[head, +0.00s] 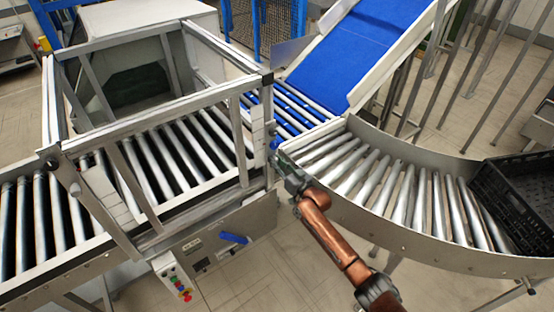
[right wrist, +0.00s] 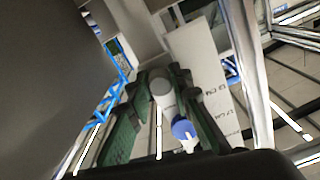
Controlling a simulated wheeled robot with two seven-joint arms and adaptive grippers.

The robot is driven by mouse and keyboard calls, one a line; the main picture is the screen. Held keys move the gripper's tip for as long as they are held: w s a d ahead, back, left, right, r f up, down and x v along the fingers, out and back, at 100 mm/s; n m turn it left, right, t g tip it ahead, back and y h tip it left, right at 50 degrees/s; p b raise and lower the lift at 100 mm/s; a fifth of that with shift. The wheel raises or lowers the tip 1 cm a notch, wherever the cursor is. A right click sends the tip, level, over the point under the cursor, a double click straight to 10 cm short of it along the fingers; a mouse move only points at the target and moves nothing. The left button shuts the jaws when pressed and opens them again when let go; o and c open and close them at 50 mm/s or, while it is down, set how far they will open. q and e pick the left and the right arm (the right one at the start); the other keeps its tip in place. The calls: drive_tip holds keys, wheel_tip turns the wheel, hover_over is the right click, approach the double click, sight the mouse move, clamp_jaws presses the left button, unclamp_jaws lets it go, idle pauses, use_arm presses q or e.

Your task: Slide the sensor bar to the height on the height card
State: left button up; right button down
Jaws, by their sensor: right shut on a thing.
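My right gripper (head: 281,162) is at the right post of the metal frame over the roller conveyor. In the right wrist view its green fingers (right wrist: 160,100) are shut around a grey cylindrical handle (right wrist: 162,92) with a blue end (right wrist: 183,129). A white plate (right wrist: 215,95) with printed centimetre marks stands just right of the fingers; it shows on the right post (head: 257,125) in the head view. I cannot clearly make out the sensor bar or its exact height. A small card is on the control box (head: 192,245), too small to read. My left gripper is not in view.
A curved roller conveyor (head: 400,195) runs right to a black crate (head: 515,190). A blue belt ramp (head: 365,45) rises behind. The control box below the frame has a blue lever (head: 233,238) and coloured buttons (head: 180,285). The floor around my arm is clear.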

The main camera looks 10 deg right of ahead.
wheel_tip(320, 180, down, 3)
drive_tip(key=shift+r+b, duration=0.2)
drive_tip(key=shift+b, duration=0.4)
drive_tip(key=c, duration=1.7)
unclamp_jaws()
drive_tip(key=shift+r, duration=0.1)
drive_tip(key=shift+c, duration=0.2)
drive_tip(key=v, duration=1.2)
